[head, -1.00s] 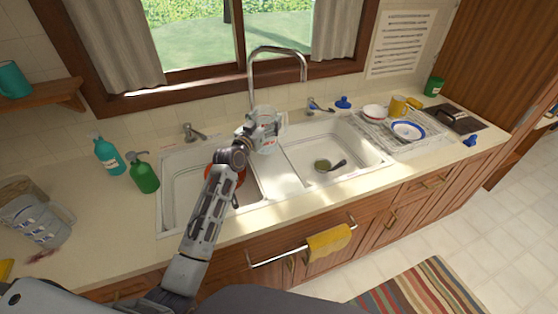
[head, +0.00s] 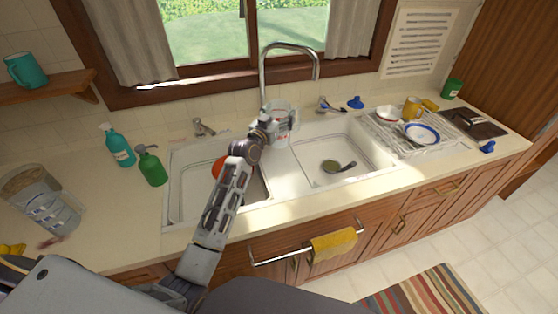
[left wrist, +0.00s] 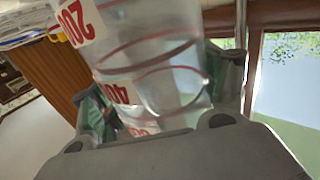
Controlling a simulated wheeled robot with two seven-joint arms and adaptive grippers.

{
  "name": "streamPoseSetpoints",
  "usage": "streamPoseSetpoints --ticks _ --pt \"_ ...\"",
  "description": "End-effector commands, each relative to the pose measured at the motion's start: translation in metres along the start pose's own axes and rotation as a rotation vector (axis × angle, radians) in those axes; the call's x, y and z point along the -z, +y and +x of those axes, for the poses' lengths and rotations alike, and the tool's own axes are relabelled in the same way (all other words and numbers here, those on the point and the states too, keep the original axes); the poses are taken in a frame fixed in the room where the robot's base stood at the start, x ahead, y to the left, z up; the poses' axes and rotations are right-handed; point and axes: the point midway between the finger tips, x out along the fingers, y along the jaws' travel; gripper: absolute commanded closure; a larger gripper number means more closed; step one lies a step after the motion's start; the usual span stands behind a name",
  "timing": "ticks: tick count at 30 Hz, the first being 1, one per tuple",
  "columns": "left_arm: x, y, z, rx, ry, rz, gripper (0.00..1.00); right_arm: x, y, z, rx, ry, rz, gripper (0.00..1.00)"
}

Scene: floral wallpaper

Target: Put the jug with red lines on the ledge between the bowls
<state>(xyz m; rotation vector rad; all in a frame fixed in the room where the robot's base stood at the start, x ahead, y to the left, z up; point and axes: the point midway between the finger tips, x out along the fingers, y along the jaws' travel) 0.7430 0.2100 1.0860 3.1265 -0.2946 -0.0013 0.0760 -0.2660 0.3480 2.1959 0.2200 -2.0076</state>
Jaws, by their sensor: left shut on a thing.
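The jug with red lines (head: 281,132) is clear, with red markings and red number labels. My left gripper (head: 268,124) is shut on it, and its fingers lie on both sides of the jug (left wrist: 150,60) in the left wrist view. In the head view the jug appears over the back end of the pale ledge (head: 290,181) between the two sink bowls. I cannot tell if its base touches the ledge. The left bowl (head: 184,200) is partly hidden by my left arm, and the right bowl (head: 318,150) is mostly visible. My right gripper is not in view.
The faucet (head: 262,72) rises just behind the jug. A red-orange thing (head: 218,168) lies in the left bowl, and a dark-handled utensil (head: 332,167) in the right. Soap bottles (head: 151,168) stand left of the sink; a dish rack (head: 400,143) stands right.

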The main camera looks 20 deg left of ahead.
Motion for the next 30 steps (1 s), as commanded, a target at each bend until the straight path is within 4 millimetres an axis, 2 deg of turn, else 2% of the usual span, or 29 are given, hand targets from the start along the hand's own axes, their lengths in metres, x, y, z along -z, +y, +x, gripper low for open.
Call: streamPoseSetpoints --ticks 5,15,18,30 --pt "-0.009 0.000 0.000 -0.001 -0.001 0.000 0.52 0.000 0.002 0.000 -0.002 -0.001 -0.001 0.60" --pt "-0.052 -0.001 0.000 0.001 -0.002 0.001 0.52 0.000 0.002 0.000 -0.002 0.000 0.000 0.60" --pt "-0.059 0.000 0.000 0.000 0.001 0.001 0.52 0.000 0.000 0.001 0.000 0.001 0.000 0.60" --pt "-0.063 0.000 0.000 0.000 0.001 0.000 0.52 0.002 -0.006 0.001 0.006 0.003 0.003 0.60"
